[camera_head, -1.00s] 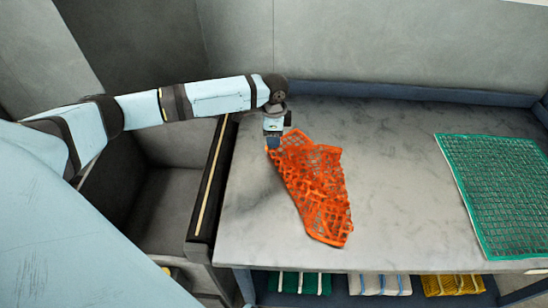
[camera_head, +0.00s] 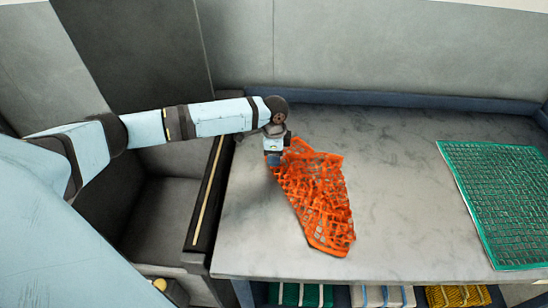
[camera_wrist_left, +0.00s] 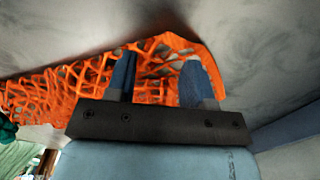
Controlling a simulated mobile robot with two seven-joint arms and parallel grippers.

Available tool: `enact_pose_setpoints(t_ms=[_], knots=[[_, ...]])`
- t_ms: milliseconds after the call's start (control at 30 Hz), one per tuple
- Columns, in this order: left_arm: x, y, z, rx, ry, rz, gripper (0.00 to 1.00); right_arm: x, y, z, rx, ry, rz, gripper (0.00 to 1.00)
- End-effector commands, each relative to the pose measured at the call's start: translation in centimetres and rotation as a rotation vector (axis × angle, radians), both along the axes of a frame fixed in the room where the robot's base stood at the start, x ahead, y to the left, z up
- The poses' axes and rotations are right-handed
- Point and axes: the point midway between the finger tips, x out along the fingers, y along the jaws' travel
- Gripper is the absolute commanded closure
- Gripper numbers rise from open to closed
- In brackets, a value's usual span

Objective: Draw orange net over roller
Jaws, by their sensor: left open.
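The orange net (camera_head: 318,205) lies bunched and slanting on the grey table, its narrow far end under my left gripper. My left gripper (camera_head: 274,161) is at the net's upper left edge. In the left wrist view, the blue fingers of my left gripper (camera_wrist_left: 160,70) are apart, with orange mesh (camera_wrist_left: 60,92) showing between and beside them. I cannot tell whether the fingers touch the net. A dark bar with a pale yellow stripe (camera_head: 208,195), apparently the roller, runs along the table's left edge, apart from the net. My right gripper is out of view.
A green net (camera_head: 500,200) lies flat on the right of the table (camera_head: 400,150). A dark bin (camera_head: 165,205) stands left of the bar. Folded nets (camera_head: 383,296) sit on a shelf below. A blue raised edge (camera_head: 400,99) bounds the table's back.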

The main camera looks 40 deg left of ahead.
Motion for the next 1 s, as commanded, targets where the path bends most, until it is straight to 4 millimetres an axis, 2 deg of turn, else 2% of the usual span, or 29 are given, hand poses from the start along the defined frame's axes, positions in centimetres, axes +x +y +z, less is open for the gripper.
enact_pose_setpoints(t_ms=[400,800,1000], knots=[[0.0,0.0,-1.7,0.0,0.0,0.001,0.53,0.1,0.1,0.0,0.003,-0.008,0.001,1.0],[0.0,0.0,-1.6,0.001,0.001,0.001,0.99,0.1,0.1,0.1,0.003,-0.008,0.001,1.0],[-0.1,0.0,-1.7,0.001,0.002,0.0,1.0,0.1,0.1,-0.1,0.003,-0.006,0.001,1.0]])
